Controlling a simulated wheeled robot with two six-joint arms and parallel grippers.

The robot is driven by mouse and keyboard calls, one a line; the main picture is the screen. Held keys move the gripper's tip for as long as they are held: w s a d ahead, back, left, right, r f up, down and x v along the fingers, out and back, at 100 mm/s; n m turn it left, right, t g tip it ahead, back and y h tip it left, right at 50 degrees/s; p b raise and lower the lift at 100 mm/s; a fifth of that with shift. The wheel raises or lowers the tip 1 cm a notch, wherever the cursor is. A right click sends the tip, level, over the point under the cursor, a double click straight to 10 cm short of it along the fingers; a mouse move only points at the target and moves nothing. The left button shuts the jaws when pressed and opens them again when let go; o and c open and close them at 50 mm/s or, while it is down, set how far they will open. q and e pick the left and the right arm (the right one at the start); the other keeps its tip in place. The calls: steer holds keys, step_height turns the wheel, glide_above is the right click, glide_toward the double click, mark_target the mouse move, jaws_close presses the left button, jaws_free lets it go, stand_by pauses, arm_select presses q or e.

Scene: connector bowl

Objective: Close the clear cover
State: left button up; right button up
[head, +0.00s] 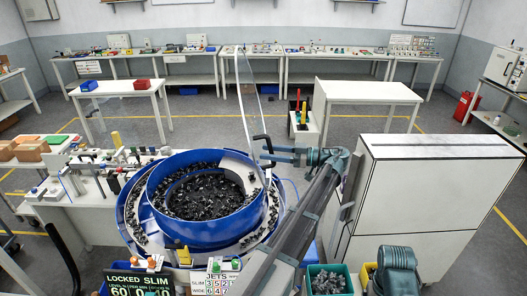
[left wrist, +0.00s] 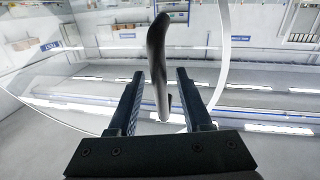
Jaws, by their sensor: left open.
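The clear cover (head: 240,85) stands raised, nearly edge-on, above the right side of the blue bowl (head: 163,208). The bowl is open on top and full of small black connectors (head: 205,190). A black handle (head: 262,138) sticks out from the cover to the right. My left gripper (head: 268,154) is open at the handle. In the left wrist view the dark handle (left wrist: 157,60) stands between the two spread fingers (left wrist: 158,100), with a gap on both sides. The cover's curved rim (left wrist: 224,50) shows behind it.
A white cabinet (head: 430,195) stands right of my left arm. Signs (head: 140,282) and a green bin (head: 330,270) of parts stand in front. A cluttered bench (head: 75,205) adjoins the bowl on the left. The air over the bowl looks clear.

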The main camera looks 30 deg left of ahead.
arm_select(q)
steer(key=shift+d, duration=0.2)
steer(key=shift+c, duration=0.5)
steer(key=shift+a, duration=0.1)
jaws_close()
stand_by(0.6)
